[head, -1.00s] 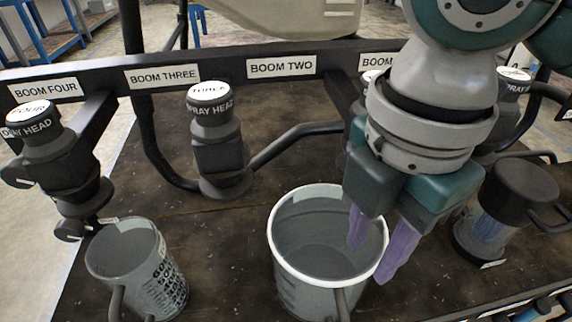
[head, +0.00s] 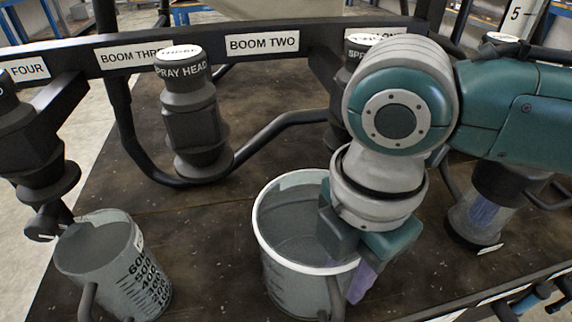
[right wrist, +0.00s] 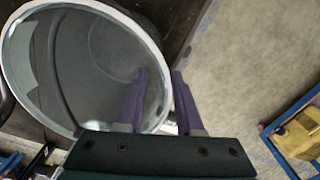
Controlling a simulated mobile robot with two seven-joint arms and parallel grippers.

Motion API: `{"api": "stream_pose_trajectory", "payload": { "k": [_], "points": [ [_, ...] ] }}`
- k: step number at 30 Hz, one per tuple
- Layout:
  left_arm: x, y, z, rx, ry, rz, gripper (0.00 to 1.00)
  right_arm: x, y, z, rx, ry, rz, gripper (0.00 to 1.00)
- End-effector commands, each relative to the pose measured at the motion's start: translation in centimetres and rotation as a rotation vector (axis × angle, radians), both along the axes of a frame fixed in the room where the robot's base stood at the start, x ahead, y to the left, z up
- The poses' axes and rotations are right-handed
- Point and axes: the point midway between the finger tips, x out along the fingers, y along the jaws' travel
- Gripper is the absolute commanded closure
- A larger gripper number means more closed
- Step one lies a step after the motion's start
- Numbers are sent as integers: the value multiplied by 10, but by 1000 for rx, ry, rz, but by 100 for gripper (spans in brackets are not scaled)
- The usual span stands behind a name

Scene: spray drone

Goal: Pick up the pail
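The pail (head: 283,284) is a grey bucket with a white rim, upright on the dark bench at the lower middle of the head view. In the right wrist view the pail's open mouth (right wrist: 85,55) fills the left side. My right gripper (head: 351,280) points down at the pail's right rim. In the right wrist view its purple fingers (right wrist: 160,74) are apart, one over the inside of the pail and one outside, with the rim between them. I cannot tell whether either finger touches the wall. My left gripper is not in view.
A clear measuring jug (head: 118,268) stands left of the pail. A dark-topped clear container (head: 480,212) stands to the right, behind my right arm. Spray heads (head: 190,115) hang along the labelled boom rail (head: 215,47) at the back. Bare bench (head: 215,225) lies between jug and pail.

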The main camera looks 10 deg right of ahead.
Motion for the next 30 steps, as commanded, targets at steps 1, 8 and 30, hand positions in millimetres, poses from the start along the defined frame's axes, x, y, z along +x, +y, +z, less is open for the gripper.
{"api": "stream_pose_trajectory", "payload": {
  "k": [1,8,30],
  "points": [
    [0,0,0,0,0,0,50,0,0,0,0,0,0,72],
    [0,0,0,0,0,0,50,0,0,0,0,0,0,98],
    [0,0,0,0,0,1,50,0,0,0,0,-1,0,100]
  ]
}}
